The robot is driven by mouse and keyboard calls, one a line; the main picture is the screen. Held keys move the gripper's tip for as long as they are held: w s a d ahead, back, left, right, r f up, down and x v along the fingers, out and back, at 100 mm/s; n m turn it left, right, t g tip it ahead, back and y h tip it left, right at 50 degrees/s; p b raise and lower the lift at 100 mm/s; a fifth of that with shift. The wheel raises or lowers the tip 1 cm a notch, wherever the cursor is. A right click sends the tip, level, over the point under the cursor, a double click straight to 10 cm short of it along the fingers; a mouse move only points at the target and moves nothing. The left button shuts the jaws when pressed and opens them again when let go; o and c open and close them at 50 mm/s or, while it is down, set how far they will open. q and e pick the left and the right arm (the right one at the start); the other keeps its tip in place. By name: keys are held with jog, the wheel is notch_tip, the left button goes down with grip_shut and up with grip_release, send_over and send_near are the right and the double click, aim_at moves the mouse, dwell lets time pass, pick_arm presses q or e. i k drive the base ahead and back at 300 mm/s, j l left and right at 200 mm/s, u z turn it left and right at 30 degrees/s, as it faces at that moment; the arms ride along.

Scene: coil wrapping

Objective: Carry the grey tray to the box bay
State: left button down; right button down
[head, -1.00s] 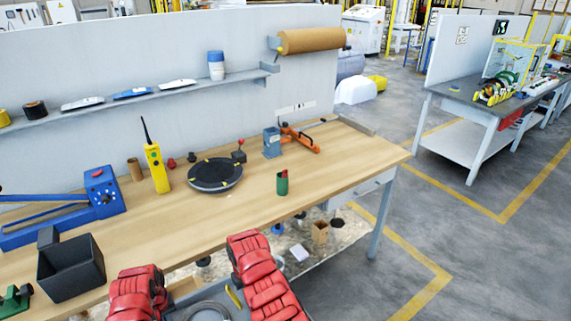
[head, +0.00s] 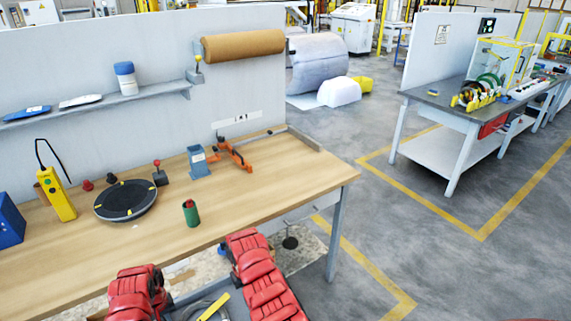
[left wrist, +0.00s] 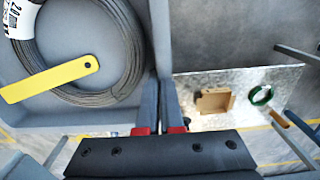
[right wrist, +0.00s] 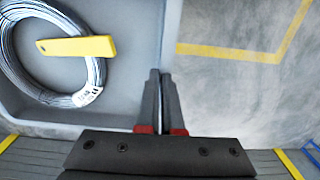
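The grey tray shows in the left wrist view (left wrist: 85,38) and the right wrist view (right wrist: 132,30). A coil of wire (right wrist: 85,90) with a white label and a yellow strip (right wrist: 75,46) lie in it. My left gripper (left wrist: 160,88) is closed on one side wall of the tray. My right gripper (right wrist: 161,78) is closed on the opposite wall. In the head view the tray sits low between my red arms, with the yellow strip (head: 213,307) showing; my fingertips are hidden there. I cannot pick out the box bay.
A wooden workbench (head: 250,190) lies ahead, with a black turntable (head: 126,201), a green cylinder (head: 190,213) and a yellow remote (head: 56,195). A second bench (head: 440,97) stands at the right. Open grey floor (head: 405,220) with yellow lines lies between them.

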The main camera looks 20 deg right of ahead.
aim_at(283, 151)
jog(key=l, duration=0.95)
jog(key=i+l, duration=0.15)
jog(key=l, duration=0.8)
